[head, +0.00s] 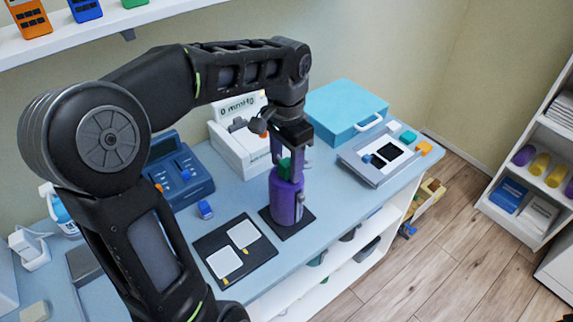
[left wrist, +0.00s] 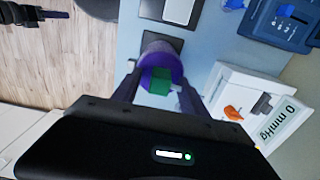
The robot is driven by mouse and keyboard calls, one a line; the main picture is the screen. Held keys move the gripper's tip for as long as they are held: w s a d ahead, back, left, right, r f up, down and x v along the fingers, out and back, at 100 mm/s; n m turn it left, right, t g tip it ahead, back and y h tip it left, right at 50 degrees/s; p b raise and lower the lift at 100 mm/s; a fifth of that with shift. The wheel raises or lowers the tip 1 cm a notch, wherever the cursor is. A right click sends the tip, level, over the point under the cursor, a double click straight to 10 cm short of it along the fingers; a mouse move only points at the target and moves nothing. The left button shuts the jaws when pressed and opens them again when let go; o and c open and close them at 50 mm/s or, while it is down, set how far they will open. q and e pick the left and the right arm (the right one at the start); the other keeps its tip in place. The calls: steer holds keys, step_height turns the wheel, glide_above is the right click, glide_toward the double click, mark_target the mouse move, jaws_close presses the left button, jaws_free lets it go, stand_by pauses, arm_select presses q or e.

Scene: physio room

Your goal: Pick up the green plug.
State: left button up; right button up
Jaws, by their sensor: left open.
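The green plug (head: 284,163) sits at the top of an upright purple cylinder (head: 285,203), which stands on a dark square pad. In the left wrist view the green plug (left wrist: 159,82) shows inside the purple rim (left wrist: 160,50). My left gripper (head: 288,160) points down over the cylinder and is open. Its two fingers (left wrist: 158,95) lie on either side of the plug in the wrist picture; I cannot tell whether they touch it. The fingers partly hide the plug in the head view.
A white pressure device (head: 238,148) stands just behind the cylinder. A blue case (head: 345,108) and a grey tray (head: 365,167) with coloured blocks are to the right. A small blue block (head: 205,209) and a dark mat with white pads (head: 213,245) lie left and in front.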

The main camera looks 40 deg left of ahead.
stand_by(0.6)
arm_select(q)
steer(key=c, duration=1.1)
